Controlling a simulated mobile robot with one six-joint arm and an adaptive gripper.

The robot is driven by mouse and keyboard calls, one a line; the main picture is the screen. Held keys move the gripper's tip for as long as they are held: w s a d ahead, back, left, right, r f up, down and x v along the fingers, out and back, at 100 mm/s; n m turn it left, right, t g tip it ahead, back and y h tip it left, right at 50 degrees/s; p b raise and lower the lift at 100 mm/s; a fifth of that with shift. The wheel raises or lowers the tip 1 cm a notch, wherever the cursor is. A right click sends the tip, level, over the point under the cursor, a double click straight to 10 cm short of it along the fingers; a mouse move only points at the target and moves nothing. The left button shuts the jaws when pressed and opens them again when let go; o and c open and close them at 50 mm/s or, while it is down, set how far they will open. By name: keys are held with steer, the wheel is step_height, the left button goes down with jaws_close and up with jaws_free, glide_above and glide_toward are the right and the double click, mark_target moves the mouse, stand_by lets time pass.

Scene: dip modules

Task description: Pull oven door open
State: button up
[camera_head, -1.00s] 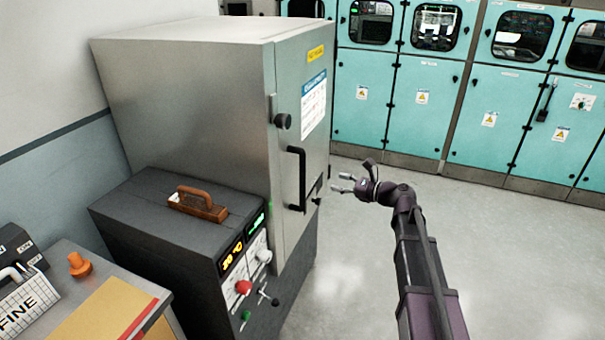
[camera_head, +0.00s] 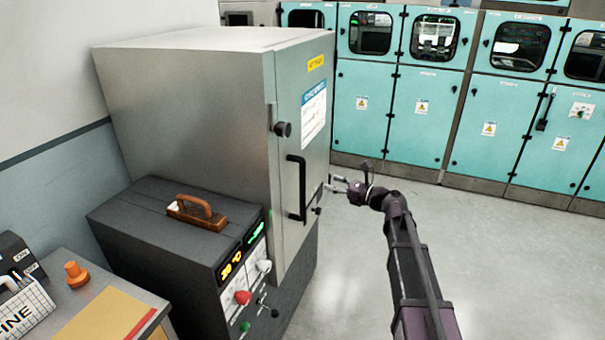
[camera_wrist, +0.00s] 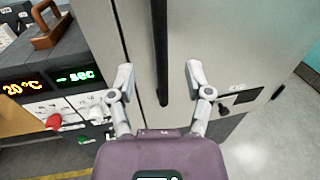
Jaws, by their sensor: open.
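The oven (camera_head: 190,95) is a large grey metal cabinet at the left of the head view. Its door (camera_head: 318,160) looks shut and carries a black vertical bar handle (camera_head: 296,188). My gripper (camera_head: 333,184) is open, just right of the handle and apart from it in the head view. In the wrist view the handle (camera_wrist: 160,60) runs down between my two spread fingers (camera_wrist: 160,80), ahead of the palm. The fingers do not appear to touch it.
A dark control box (camera_head: 160,215) with displays, knobs and a brown-handled block (camera_head: 197,211) stands left of the door. A small table (camera_head: 60,290) is at lower left. Teal cabinets (camera_head: 400,110) line the back. The floor (camera_head: 500,260) at right is clear.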

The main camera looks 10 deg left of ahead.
mark_target(305, 173)
steer(key=x, duration=1.1)
steer(key=shift+a, duration=0.3)
jaws_close()
